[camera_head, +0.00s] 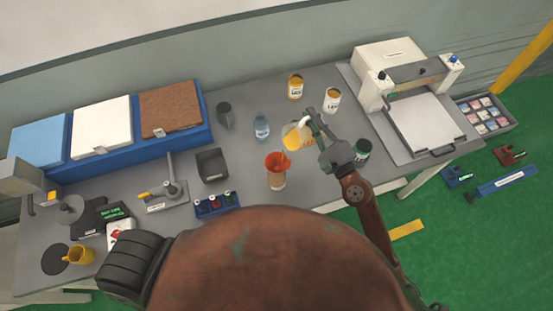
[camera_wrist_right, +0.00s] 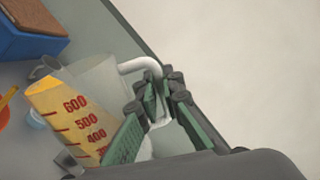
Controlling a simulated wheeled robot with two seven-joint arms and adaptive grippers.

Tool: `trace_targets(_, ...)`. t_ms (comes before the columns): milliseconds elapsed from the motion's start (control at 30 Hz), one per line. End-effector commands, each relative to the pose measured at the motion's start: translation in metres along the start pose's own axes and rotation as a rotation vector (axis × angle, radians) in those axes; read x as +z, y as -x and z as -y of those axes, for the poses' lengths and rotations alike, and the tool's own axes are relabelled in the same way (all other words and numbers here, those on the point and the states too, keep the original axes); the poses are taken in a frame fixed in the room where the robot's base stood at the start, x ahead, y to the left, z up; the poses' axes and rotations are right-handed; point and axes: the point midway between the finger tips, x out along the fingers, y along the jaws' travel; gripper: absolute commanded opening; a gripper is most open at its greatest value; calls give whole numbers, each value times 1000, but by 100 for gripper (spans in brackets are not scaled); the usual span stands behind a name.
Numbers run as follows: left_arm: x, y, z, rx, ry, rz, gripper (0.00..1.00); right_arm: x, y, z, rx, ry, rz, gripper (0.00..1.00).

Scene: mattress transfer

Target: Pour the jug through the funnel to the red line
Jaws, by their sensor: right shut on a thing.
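The jug (camera_head: 293,140) is clear with a white handle and yellow-orange liquid. My right gripper (camera_head: 314,122) is shut on its handle and holds it tilted to the left, beside and above the funnel. In the right wrist view the jug (camera_wrist_right: 78,112) shows red numbers including 600, 500 and 400, and my gripper (camera_wrist_right: 160,90) grips the white handle (camera_wrist_right: 140,65). The orange-red funnel (camera_head: 277,160) stands upright in a container (camera_head: 277,182). I cannot make out a red line or a stream. My left gripper is out of view.
A blue bottle (camera_head: 261,128), a grey mug (camera_head: 224,115) and labelled cans (camera_head: 332,100) stand behind the jug. A dark tin (camera_head: 362,150) is right of my gripper. A black bin (camera_head: 212,165) and a blue rack (camera_head: 217,205) are left of the funnel.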

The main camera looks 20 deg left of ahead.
Motion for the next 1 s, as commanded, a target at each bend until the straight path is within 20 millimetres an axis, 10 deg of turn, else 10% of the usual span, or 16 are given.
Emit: trace_targets(1000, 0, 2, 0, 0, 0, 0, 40, 11, -1, 4, -3, 68, 14, 0)
